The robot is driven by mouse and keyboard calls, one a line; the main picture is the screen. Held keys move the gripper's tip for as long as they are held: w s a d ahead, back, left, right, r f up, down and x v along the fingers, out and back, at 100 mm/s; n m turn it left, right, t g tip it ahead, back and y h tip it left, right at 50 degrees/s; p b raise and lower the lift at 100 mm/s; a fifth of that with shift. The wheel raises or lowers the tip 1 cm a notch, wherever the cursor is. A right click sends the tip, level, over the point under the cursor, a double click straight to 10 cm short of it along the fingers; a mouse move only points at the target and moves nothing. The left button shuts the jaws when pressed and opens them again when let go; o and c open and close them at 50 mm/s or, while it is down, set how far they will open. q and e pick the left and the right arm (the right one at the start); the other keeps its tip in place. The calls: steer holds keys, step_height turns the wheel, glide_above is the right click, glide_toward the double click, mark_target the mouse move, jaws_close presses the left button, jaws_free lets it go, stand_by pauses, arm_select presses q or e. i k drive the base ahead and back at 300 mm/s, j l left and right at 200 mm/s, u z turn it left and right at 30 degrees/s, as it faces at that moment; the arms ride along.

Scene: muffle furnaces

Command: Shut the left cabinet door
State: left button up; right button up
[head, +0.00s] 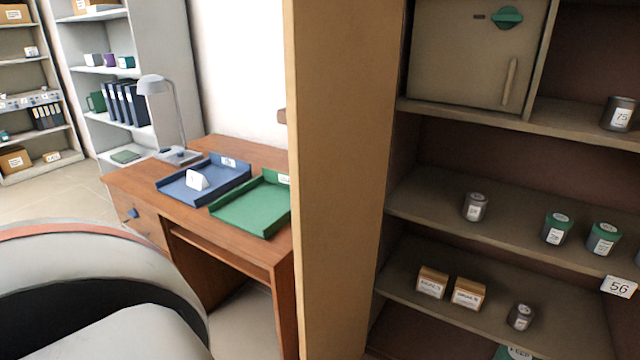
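A tall tan panel (345,180) stands upright in the middle of the head view. It looks like the left cabinet door, swung open and seen at an angle. The top and bottom of the panel are outside the picture. No right door is in view. Neither of my grippers is in view; a pale rounded part at the lower left looks like my own arm.
A wooden desk (130,178) with a blue tray (180,192), a green tray (250,212) and a lamp (152,85) stands left of the panel. Cans (475,207) and small boxes (468,293) sit on the cabinet shelves, below a closed compartment (455,60) with a green knob.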

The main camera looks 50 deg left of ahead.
mark_target(341, 57)
steer(key=k+j, duration=0.25)
steer(key=j, duration=0.2)
steer(key=k+j, duration=0.25)
steer(key=j, duration=0.65)
steer(key=k+j, duration=0.15)
steer(key=j, duration=1.05)
steer(key=i+z, duration=0.05)
steer(key=i, duration=0.05)
